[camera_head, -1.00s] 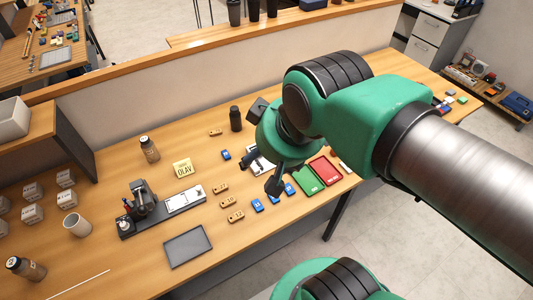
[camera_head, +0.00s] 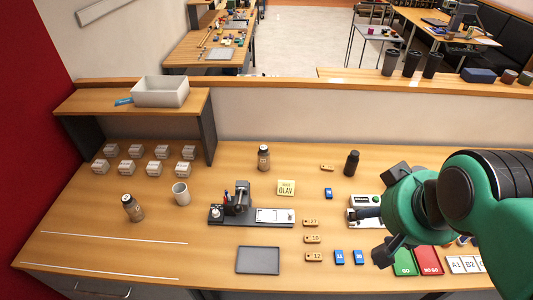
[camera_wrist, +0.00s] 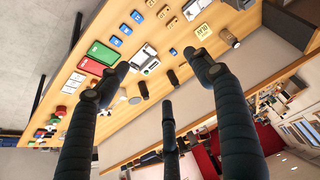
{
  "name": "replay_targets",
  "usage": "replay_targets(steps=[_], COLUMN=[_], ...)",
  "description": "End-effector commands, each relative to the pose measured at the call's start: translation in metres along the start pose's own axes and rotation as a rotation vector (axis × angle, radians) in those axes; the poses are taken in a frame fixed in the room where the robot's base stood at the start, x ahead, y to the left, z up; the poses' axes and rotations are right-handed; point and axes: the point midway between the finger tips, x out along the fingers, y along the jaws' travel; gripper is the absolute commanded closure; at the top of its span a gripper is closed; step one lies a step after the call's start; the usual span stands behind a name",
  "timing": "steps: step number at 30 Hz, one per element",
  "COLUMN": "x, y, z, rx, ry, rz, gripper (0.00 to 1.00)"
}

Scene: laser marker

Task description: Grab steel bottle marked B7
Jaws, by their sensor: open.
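I cannot read B7 on either. A dark bottle (camera_head: 351,163) stands at the back, right of centre. My gripper (camera_head: 369,234) is open and empty over the right part of the bench, well right of both steel bottles. In the wrist view, between and beyond my spread fingers (camera_wrist: 160,66), the dark bottle (camera_wrist: 143,90) and a steel bottle (camera_wrist: 229,39) show, neither touched.
The laser marking machine (camera_head: 238,203) and a grey tray (camera_head: 258,260) occupy the middle. Numbered tags, blue blocks, and green (camera_head: 404,262) and red (camera_head: 429,260) plates lie to the right. The front-left bench is mostly clear.

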Motion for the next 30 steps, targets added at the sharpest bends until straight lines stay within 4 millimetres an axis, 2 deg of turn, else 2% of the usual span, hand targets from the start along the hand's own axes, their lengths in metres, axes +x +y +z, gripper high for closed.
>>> replay_targets(steps=[22,26,30], x=[0.000,0.001,0.006], y=[0.000,-0.002,-0.005], z=[-0.001,-0.009,-0.027], rx=[-0.001,-0.004,-0.012], ry=[0.000,-0.002,-0.007], rz=[0.000,-0.002,-0.007], gripper=[0.34,0.34,0.34])
